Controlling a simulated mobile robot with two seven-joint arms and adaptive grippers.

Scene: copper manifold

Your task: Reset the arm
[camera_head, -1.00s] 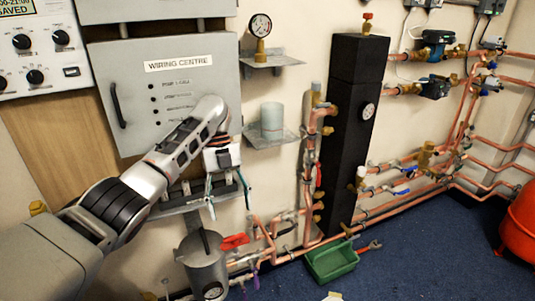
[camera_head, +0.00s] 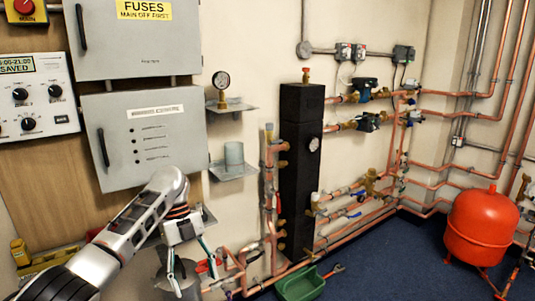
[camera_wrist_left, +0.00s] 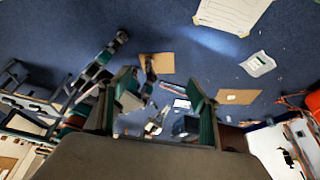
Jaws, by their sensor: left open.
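My left arm comes in from the lower left of the head view. My left gripper (camera_head: 192,268) points downward in front of the lower wall, below the wiring centre cabinet (camera_head: 152,140). Its two fingers are spread, with nothing seen between them. In the left wrist view the fingers of the left gripper (camera_wrist_left: 160,92) also stand apart, with the blue floor beyond. My right gripper does not show.
The black column (camera_head: 300,175) and copper pipes line the wall. A green tray (camera_head: 300,284) sits on the floor below them. A red vessel (camera_head: 482,226) stands at the right. Small shelves carry a gauge (camera_head: 221,82) and a grey cylinder (camera_head: 234,154). Open blue floor (camera_head: 390,265) lies in front.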

